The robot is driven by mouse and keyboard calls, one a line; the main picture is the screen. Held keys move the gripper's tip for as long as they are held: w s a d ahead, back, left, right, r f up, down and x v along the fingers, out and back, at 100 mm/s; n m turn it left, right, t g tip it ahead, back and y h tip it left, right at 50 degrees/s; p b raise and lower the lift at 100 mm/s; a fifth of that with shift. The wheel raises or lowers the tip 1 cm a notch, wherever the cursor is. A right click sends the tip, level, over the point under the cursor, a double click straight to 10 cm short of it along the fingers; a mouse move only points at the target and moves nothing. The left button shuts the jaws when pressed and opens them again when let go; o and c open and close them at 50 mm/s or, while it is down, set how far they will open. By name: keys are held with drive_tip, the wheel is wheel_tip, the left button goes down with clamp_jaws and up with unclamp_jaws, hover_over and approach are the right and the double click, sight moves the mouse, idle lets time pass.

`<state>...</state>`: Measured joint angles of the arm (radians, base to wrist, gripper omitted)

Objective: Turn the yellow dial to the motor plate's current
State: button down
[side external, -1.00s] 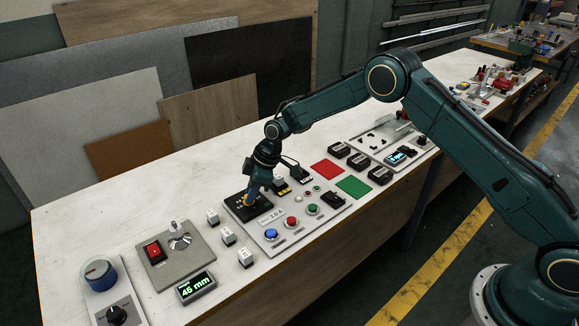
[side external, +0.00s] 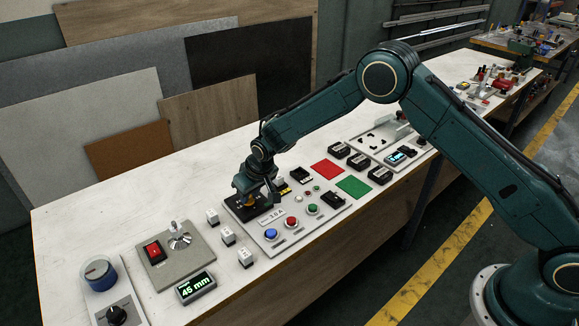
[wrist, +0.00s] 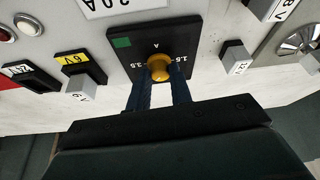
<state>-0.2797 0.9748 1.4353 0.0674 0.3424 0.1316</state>
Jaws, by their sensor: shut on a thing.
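The yellow dial (wrist: 159,67) sits on a square black plate (wrist: 122,54) with a green patch and white marks around the dial. An "A" stands beyond the dial and numbers stand on both sides, partly hidden by my fingers. My gripper (wrist: 161,78) is shut on the dial, with one blue finger on each side.
Blue, red and green buttons (side external: 313,209) sit on the grey panel. Small white-topped blocks (side external: 228,235) stand left of it. A box with a red switch (side external: 154,251) and a display reading 45 mm (side external: 195,287) are farther left.

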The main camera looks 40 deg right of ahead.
drive_tip(key=shift+m+h, duration=0.3)
drive_tip(key=shift+m, duration=0.2)
drive_tip(key=c, duration=1.3)
unclamp_jaws()
drive_tip(key=shift+o, duration=0.2)
drive_tip(key=shift+r, duration=0.1)
drive_tip(key=v, duration=1.3)
drive_tip(key=shift+r, duration=0.3)
drive_tip(key=shift+s, duration=0.1)
drive_tip(key=shift+r, duration=0.15)
